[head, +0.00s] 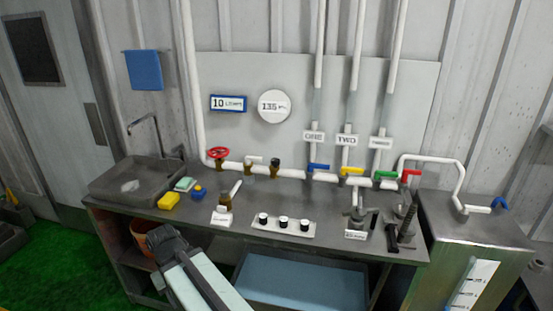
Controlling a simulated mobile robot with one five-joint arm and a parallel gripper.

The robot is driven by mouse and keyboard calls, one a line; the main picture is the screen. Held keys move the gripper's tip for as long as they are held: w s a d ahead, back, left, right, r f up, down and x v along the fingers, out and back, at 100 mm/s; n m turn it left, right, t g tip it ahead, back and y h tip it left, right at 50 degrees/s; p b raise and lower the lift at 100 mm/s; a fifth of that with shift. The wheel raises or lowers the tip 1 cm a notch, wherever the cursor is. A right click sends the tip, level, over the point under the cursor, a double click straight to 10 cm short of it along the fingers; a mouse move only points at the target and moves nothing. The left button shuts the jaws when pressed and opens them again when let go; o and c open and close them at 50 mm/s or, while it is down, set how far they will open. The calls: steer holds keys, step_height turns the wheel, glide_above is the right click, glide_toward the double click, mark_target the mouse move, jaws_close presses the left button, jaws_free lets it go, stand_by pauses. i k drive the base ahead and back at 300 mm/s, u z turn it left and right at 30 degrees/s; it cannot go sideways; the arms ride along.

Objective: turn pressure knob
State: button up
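No label in view names the pressure knob, and I cannot tell which control it is. A red valve wheel (218,153), a small white-topped fitting (253,160) and a black-topped knob (275,163) sit on the white pipe along the wall. A round gauge (274,106) reading about 135 hangs above them. A white panel (284,228) on the counter carries three black-topped knobs (283,223). My arm rises from the bottom edge to a dark joint in front of the counter. My gripper's fingers do not show.
Blue (318,167), yellow (351,170), green (386,174) and red (411,175) valve handles line the pipe. A metal tank (470,240) stands right. Green floor lies left.

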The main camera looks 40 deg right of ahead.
mark_target(275, 161)
steer(key=u, duration=0.05)
steer(key=i, duration=0.9)
